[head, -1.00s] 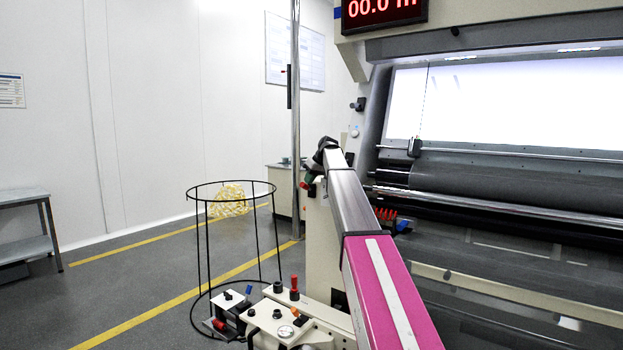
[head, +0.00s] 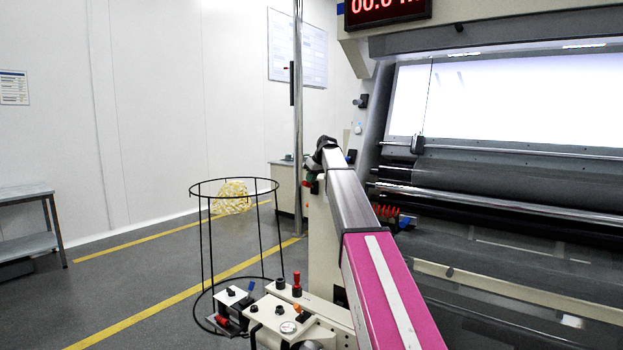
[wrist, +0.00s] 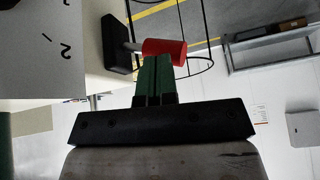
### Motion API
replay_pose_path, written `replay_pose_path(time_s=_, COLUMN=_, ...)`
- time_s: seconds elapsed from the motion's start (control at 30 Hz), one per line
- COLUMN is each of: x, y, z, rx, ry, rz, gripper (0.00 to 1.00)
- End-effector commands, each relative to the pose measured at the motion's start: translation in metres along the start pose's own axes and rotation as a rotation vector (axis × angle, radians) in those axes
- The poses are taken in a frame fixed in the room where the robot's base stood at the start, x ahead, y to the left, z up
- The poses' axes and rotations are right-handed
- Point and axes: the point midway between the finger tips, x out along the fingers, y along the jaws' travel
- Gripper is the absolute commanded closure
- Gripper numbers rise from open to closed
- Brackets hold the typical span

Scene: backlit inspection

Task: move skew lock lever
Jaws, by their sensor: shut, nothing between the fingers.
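The skew lock lever shows in the wrist view as a red cylindrical knob (wrist: 163,51) on a short grey stem, which comes out of a black block (wrist: 117,44) on the cream machine side. My gripper (wrist: 160,60) has green fingers shut together with nothing between them. The fingertips are right at the knob and overlap its edge in the picture; I cannot tell whether they touch it. In the head view the red knob (head: 311,188) is small, on the machine's left post, just below the end of my arm. The fingers are mostly hidden there.
In the head view, a black wire basket frame (head: 207,240) and a control panel (head: 268,312) stand below left. A bright inspection screen (head: 510,100) and rollers lie right. Floor at left is open.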

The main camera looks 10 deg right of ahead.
Motion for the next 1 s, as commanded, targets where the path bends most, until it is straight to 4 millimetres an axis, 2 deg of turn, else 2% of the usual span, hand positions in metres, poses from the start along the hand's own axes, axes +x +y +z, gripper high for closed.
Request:
replay_pose_path(time_s=0.43, x=0.021, y=-0.020, z=0.020, rx=-0.191, ry=0.072, rz=0.307, gripper=1.00)
replay_pose_path(time_s=0.8, x=0.041, y=-0.024, z=0.032, rx=-0.354, ry=0.134, rz=0.574, gripper=1.00)
replay_pose_path(time_s=1.0, x=0.049, y=-0.022, z=0.035, rx=-0.401, ry=0.153, rz=0.654, gripper=1.00)
